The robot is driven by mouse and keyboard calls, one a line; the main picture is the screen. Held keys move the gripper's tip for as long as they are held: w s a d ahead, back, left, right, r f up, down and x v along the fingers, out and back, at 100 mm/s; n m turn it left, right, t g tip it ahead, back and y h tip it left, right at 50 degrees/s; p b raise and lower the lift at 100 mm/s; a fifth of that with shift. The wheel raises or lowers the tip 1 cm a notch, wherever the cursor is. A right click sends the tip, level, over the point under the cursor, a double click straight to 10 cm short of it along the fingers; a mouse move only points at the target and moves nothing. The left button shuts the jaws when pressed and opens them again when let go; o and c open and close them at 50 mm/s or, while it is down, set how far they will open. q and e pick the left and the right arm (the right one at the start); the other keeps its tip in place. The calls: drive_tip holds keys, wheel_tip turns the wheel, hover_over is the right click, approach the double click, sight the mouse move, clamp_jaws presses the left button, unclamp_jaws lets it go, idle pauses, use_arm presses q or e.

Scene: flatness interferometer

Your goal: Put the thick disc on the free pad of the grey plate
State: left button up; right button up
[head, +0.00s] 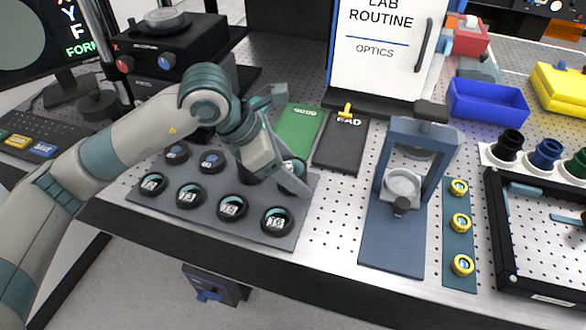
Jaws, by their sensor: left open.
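The grey plate (205,218) lies on the perforated bench at the left centre. It carries two rows of dark round pads, several with numbered discs in them, such as the front right disc (277,221) and the front left disc (153,184). My left gripper (290,179) is open over the plate's back right part and hides some pads there. A disc (297,167) shows partly behind its fingers. I cannot tell which disc is the thick one, or which pad is free. My right gripper is not in view.
A green card (299,130) and a black card (341,146) lie behind the plate. A blue press-like stand (391,240) holding a pale round part (403,184) stands to the right. A strip with yellow rings (459,238) and a black-framed tray (498,240) lie farther right.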

use_arm(q)
drive_tip(key=shift+a+r, duration=0.1)
drive_tip(key=shift+r, duration=0.1)
drive_tip(key=b+v, duration=0.2)
drive_tip(key=v, duration=0.9)
drive_tip(key=shift+r, duration=0.3)
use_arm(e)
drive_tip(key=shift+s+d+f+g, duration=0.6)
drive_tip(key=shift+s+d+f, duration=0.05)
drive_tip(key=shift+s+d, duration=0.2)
use_arm(q)
drive_tip(key=shift+s+a, duration=0.1)
drive_tip(key=shift+a, duration=0.05)
drive_tip(key=shift+r, duration=0.1)
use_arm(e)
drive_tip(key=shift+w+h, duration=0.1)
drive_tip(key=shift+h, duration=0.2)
